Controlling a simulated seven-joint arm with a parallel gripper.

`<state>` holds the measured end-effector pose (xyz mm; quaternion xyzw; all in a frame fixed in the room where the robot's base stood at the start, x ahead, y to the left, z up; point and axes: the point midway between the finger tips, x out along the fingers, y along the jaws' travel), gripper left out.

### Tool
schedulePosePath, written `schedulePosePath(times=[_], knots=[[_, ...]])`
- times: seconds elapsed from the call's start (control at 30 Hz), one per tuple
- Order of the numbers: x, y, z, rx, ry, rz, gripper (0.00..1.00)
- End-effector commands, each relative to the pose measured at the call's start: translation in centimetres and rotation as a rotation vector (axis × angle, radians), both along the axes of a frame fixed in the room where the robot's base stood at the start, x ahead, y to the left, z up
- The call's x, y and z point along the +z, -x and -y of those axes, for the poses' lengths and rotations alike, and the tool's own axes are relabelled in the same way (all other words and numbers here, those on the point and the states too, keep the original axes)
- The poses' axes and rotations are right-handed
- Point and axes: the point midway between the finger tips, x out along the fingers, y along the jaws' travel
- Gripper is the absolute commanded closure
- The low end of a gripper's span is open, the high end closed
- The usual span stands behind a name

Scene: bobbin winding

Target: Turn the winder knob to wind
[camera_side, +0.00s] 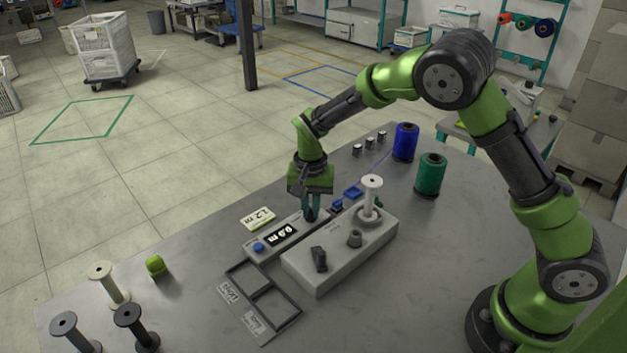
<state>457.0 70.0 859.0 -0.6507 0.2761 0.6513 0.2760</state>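The winder (338,264) is a light grey box on the table. A black knob (318,259) stands on its front left and a smaller grey knob (355,239) near its middle. A white bobbin (372,196) stands upright at its far right end. My gripper (311,211) points down behind the winder, over the right end of the grey counter box (257,247), apart from the black knob. A dark thing shows at its fingertips; I cannot tell whether they touch it or how far apart they are. The counter's lit display (281,235) seems to read 0.0 m.
A card marked 1.2 m (258,219) lies behind the counter. A blue spool (405,141) and a green spool (430,173) stand at the back right. A dark divided tray (262,294) lies front left of the winder.

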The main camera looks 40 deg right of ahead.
Motion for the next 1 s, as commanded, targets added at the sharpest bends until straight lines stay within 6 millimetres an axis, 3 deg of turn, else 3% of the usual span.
schedulePosePath(times=[0.03,0.17,0.43,0.57,0.67,1.0], knots=[[0.1,0.0,0.0,-0.003,-0.002,0.001,0.80],[0.1,0.0,0.0,-0.002,-0.001,0.001,0.62],[0.1,0.0,0.0,0.001,-0.001,0.001,0.62],[1.0,-0.1,0.0,0.002,0.000,0.004,0.62],[2.7,-0.1,0.0,0.002,-0.001,0.006,0.62],[10.9,-0.1,0.0,0.001,-0.002,0.006,0.62]])
